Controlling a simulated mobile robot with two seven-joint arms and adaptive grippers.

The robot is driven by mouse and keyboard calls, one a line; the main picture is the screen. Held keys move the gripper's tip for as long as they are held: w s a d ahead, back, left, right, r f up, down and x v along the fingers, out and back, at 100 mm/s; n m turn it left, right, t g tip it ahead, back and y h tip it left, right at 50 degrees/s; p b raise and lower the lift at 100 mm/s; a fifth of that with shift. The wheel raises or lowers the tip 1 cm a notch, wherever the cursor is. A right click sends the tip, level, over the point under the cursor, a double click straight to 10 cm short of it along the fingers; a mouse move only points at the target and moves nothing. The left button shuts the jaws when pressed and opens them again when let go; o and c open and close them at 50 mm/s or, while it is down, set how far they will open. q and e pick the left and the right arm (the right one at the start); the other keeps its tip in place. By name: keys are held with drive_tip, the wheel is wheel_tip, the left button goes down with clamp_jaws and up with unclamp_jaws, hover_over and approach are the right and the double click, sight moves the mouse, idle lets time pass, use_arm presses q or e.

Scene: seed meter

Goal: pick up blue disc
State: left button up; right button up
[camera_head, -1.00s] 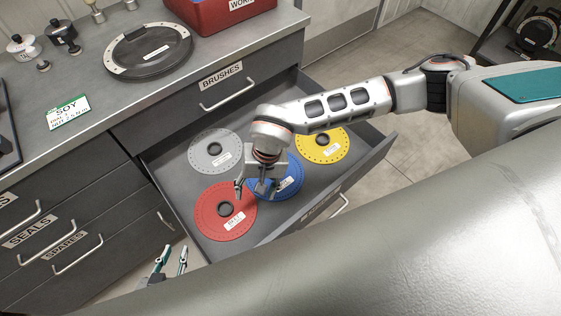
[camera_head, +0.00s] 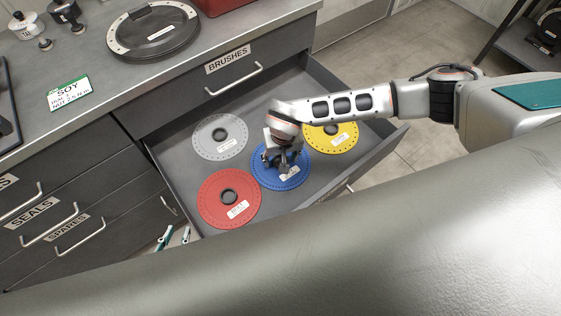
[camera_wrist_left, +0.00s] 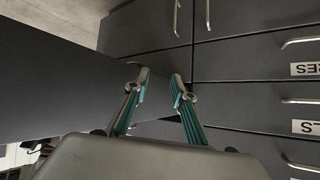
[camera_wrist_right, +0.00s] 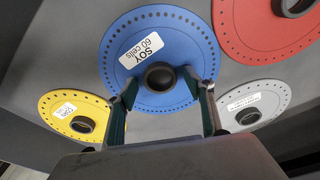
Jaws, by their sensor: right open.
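The blue disc (camera_head: 284,177) lies flat in the open drawer, between the red, grey and yellow discs. Its label reads "SOY 60 cells" in the right wrist view, where the disc (camera_wrist_right: 185,45) fills the upper middle. My right gripper (camera_head: 284,167) is over the blue disc's hub. In the right wrist view my right gripper (camera_wrist_right: 160,80) is open, with one finger on each side of the dark hub (camera_wrist_right: 159,77). Whether the fingers touch it I cannot tell. My left gripper (camera_wrist_left: 160,78) is open and empty, low beside the drawer fronts; it shows partly in the head view (camera_head: 174,238).
The drawer also holds a red disc (camera_head: 212,211), a grey disc (camera_head: 209,148) and a yellow disc (camera_head: 343,142). The drawer walls (camera_head: 385,148) surround them. On the counter are a SOY card (camera_head: 69,92) and a round black-and-silver lid (camera_head: 160,45).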

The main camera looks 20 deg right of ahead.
drive_tip(key=shift+f, duration=0.1)
drive_tip(key=c, duration=1.2)
